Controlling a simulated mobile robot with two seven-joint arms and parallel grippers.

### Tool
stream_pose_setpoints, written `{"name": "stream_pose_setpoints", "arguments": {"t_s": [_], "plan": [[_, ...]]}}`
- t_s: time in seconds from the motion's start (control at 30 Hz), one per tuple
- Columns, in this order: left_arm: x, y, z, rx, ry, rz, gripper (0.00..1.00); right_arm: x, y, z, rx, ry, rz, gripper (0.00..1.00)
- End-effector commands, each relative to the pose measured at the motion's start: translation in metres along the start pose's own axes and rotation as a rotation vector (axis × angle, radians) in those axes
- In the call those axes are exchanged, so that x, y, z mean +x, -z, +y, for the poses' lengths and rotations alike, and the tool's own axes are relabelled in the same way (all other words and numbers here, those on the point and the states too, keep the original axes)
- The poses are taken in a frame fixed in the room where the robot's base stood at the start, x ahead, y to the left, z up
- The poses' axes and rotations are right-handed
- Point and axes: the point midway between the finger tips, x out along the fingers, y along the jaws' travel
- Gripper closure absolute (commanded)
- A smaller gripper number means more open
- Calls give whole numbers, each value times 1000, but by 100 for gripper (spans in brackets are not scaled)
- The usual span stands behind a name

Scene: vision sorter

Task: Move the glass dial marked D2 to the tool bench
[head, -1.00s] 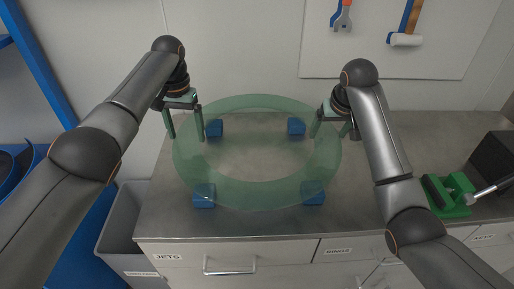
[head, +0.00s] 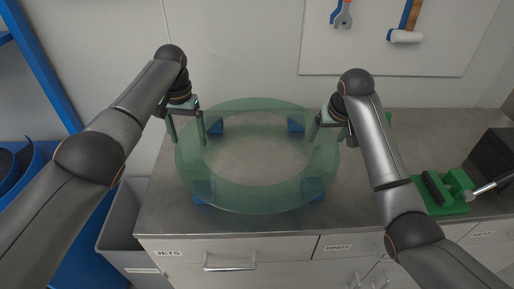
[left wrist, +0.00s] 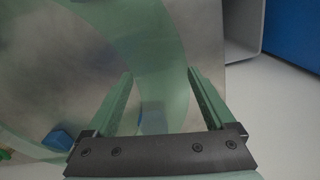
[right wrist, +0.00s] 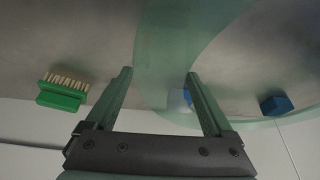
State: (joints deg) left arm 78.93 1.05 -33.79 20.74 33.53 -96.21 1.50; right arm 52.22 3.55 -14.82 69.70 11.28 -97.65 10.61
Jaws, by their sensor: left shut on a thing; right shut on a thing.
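The glass dial (head: 258,199) is a large, clear green ring, held roughly level over the grey bench top (head: 165,215). No D2 mark is legible. My left gripper (head: 188,138) is shut on its left rim, and my right gripper (head: 329,138) is shut on its right rim. The dial's band passes between the fingers in the left wrist view (left wrist: 165,65) and in the right wrist view (right wrist: 160,60). Blue blocks on the bench, such as the back left one (head: 215,126) and the front right one (head: 312,189), show under the ring. I cannot tell whether it touches them.
A green vise (head: 445,190) stands on the bench at the right. A green brush (right wrist: 62,92) lies behind my right arm. A grey bin (head: 125,225) is left of the bench. A tool board (head: 370,55) with a hammer (head: 407,30) hangs on the back wall.

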Motion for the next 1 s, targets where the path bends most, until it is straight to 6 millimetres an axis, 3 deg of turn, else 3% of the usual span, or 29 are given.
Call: {"name": "stream_pose_setpoints", "arguments": {"t_s": [0.33, 0.37, 0.43, 1.0], "plan": [[14, 0, 0, 4, 2, 1, 100, 13, -4, 0, 0, 0, 9, 100], [17, -1, 0, 3, 2, -3, 10, 15, -6, 0, 0, -1, 2, 11], [17, 0, 0, 2, 2, -3, 2, 15, -6, 0, 0, -1, 2, 3], [9, 1, 0, 1, 1, 2, 0, 15, -6, 0, 0, 0, 0, 0]]}}
